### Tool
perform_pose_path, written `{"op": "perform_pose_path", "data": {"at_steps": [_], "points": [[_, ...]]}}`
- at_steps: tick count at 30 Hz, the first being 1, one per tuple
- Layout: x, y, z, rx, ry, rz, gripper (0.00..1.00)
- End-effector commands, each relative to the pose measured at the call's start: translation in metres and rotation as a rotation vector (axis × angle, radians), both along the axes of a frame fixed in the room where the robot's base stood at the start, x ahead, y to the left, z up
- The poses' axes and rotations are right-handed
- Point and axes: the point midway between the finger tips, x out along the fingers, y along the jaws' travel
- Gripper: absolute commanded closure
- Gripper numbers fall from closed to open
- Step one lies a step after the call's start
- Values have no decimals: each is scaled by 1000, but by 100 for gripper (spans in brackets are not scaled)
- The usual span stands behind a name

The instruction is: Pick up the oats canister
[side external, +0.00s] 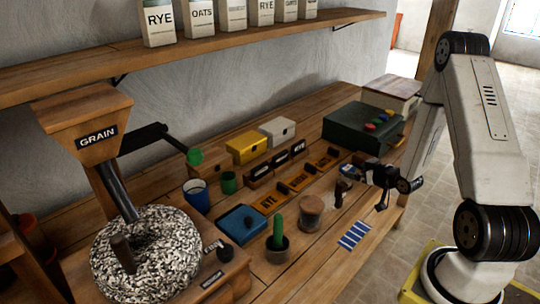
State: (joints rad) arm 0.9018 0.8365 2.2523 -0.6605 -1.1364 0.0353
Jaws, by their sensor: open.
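A white canister lettered OATS (203,19) stands upright on the wall shelf at the upper left, beside a canister lettered RYE (158,22). Another canister (290,10) farther along the shelf has lettering too small to read surely. My gripper (378,192) is open over the right side of the bench, low and far from the shelf. I see nothing held in it. Its fingers are small and dark here, and a brown object (342,191) shows just left of them; I cannot tell whether they touch.
The wooden shelf (350,20) runs above the bench. A grain mill with a hopper (85,112) and round stone (145,262) fills the left. Boxes, cups, a cactus (277,238), a lidded jar (311,212) and a dark green case (360,130) crowd the bench.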

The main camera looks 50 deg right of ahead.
Motion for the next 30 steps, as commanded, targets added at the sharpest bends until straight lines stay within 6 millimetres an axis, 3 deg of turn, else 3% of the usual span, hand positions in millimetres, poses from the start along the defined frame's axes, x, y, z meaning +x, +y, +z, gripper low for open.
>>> {"op": "perform_pose_path", "data": {"at_steps": [15, 30], "points": [[41, -11, -18, -1, 1, 0, 0], [44, -12, -19, -1, 1, -1, 0]]}}
